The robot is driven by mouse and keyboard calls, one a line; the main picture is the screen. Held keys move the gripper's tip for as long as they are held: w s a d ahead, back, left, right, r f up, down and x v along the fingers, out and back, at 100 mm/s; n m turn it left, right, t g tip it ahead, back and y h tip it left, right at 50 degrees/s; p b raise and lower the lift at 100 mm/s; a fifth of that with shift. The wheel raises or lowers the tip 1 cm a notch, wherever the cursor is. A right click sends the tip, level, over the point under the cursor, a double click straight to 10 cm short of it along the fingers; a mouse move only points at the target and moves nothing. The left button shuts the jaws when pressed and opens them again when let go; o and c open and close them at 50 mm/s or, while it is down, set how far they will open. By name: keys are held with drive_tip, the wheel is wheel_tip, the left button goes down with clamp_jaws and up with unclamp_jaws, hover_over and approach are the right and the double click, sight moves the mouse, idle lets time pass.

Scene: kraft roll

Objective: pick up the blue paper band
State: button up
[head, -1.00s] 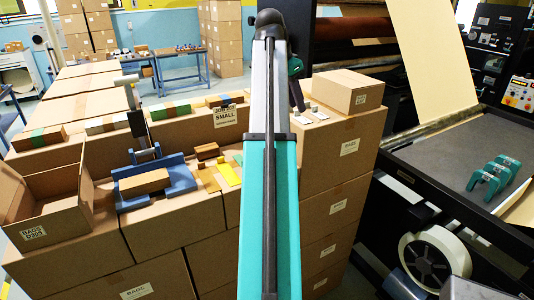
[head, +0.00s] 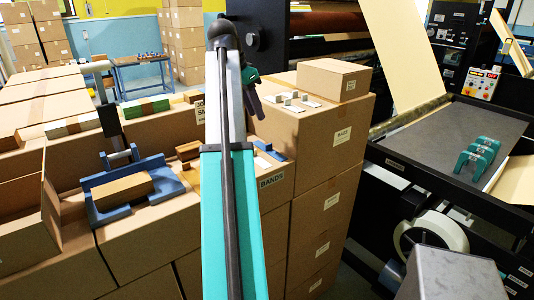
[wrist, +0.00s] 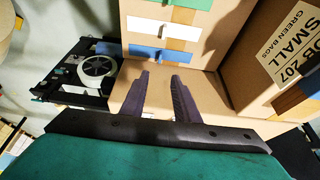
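The blue paper band (wrist: 160,53) is a flat blue strip with a tan part, lying on a cardboard box top beyond my fingertips in the wrist view. A small blue piece, likely the same band, shows in the head view (head: 277,156) just right of my arm, above the BANDS label. My gripper (wrist: 158,77) has two dark fingers apart with nothing between them. The fingers point toward the blue band and appear short of it.
A white band (wrist: 160,28) and a green band (wrist: 168,3) lie beyond the blue one. A box labelled SMALL (wrist: 290,45) rises at the right. A blue holder (head: 178,185) with a kraft block stands left of my arm. A closed box (head: 334,78) sits behind right.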

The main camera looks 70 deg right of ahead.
drive_tip(key=shift+d+f, duration=0.1)
drive_tip(key=shift+f, duration=0.05)
drive_tip(key=p, duration=0.2)
hover_over(266, 151)
drive_tip(key=a, duration=0.1)
drive_tip(key=shift+w+a+f, duration=0.1)
drive_tip(key=shift+w+f, duration=0.05)
drive_tip(key=shift+f, duration=1.8)
drive_tip(key=shift+w+f, duration=0.1)
drive_tip(key=shift+f, duration=1.8)
drive_tip(key=shift+p+x, duration=1.1)
drive_tip(key=shift+x, duration=0.05)
drive_tip(key=shift+p+x, duration=0.4)
drive_tip(key=shift+x, duration=1)
drive_tip(key=shift+s, duration=0.15)
clamp_jaws()
